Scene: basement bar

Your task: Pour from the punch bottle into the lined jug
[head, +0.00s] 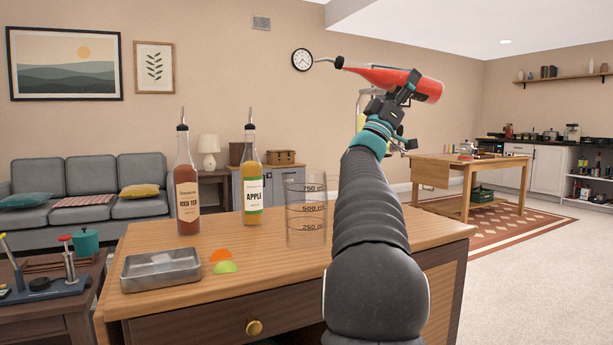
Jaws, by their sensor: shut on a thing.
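My gripper (402,88) is shut on the punch bottle (380,77), which holds red liquid and has a metal pour spout. The bottle lies nearly level in the air, its spout pointing left and slightly higher than its base. It is well above the table and to the right of the lined jug. The lined jug (306,237) is clear, with 750, 500 and 250 marks, and stands upright on the wooden table (260,262). It looks empty. My arm covers the table just right of the jug. No stream shows from the spout.
An iced tea bottle (187,190) and an apple bottle (251,185), both with spouts, stand left of the jug.

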